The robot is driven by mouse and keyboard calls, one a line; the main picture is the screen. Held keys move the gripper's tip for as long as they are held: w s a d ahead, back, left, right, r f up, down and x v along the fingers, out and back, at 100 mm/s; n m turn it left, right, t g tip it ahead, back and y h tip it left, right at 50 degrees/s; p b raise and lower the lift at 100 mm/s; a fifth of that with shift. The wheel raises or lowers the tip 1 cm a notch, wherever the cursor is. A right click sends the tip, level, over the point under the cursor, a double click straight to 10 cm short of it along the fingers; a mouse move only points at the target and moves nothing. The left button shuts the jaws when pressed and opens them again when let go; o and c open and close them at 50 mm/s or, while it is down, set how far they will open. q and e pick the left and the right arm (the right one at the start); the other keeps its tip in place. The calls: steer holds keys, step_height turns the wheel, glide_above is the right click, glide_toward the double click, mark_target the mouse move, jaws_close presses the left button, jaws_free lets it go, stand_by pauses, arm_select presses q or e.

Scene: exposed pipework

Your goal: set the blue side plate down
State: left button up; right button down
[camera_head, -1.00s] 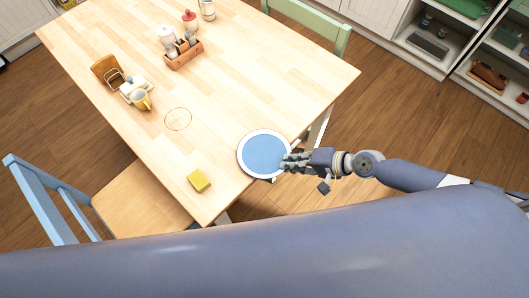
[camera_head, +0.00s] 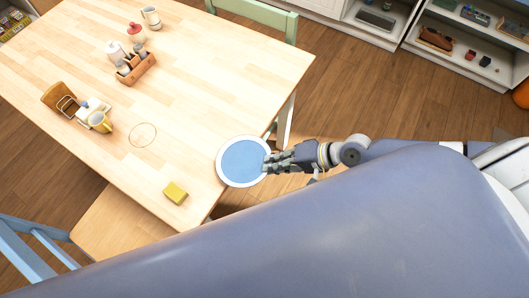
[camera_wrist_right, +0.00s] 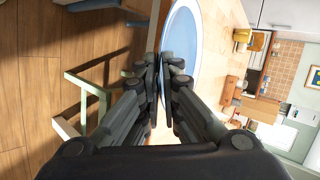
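The blue side plate (camera_head: 243,161) has a white rim and shows over the right front edge of the wooden table in the head view. My right gripper (camera_head: 272,163) is shut on its right rim. In the right wrist view, the fingers (camera_wrist_right: 165,80) pinch the rim and the plate (camera_wrist_right: 183,38) stands edge-up in the picture. The plate seems held above the table; the gap is hard to judge. A thin drawn circle (camera_head: 143,135) lies on bare tabletop, left of the plate. My left gripper is not in view.
A green chair (camera_head: 262,18) stands behind and a blue chair (camera_head: 30,250) front left.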

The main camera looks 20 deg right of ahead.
steer(key=s+d+r, duration=0.1)
steer(key=s+d, duration=0.2)
steer(key=s, duration=0.8)
steer(key=w+a+r, duration=0.5)
steer(key=w+r, duration=0.6)
steer(key=w, duration=0.2)
steer(key=w+d+r, duration=0.1)
steer(key=d+r, duration=0.2)
steer(key=r, duration=0.3)
steer(key=w+d+r+m+t, duration=0.1)
steer(key=w+d+r, duration=0.1)
steer(key=r, duration=0.5)
steer(key=shift+w+d+r+h, duration=0.2)
steer(key=shift+d+h, duration=0.1)
steer(key=shift+d, duration=0.2)
